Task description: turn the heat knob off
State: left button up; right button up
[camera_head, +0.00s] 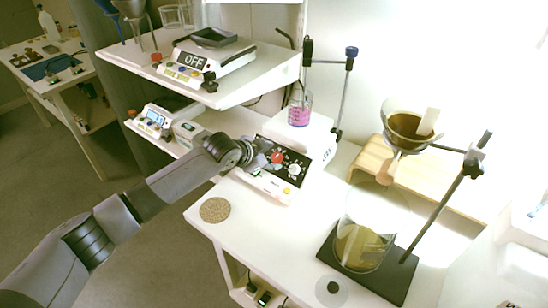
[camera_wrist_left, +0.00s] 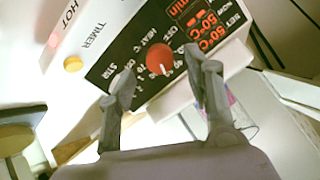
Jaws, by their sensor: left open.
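The heat knob is a round red knob (camera_wrist_left: 160,58) on the black control panel (camera_wrist_left: 110,66) of a white hotplate stirrer. Printed words near it include HEAT, OFF and STIR, and the red display (camera_wrist_left: 203,22) shows 50°C readings. In the head view the red knob (camera_head: 277,157) is just right of my left gripper (camera_head: 264,157). In the left wrist view my left gripper (camera_wrist_left: 166,82) is open, its two fingertips on either side of the knob, with a gap to each. Contact cannot be seen. The left finger covers part of the panel's lower markings. My right gripper is not in view.
A beaker of pink liquid (camera_head: 299,107) stands on the hotplate (camera_head: 304,128). A cork disc (camera_head: 215,210) lies on the white table. To the right are a large beaker (camera_head: 360,245) and a funnel (camera_head: 408,132) on a stand. A shelf with a scale (camera_head: 214,62) is behind my arm.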

aim_at(276, 157)
pick_arm(q)
jog(key=shift+x, duration=1.6)
grip_shut()
jog(key=shift+r, duration=0.1)
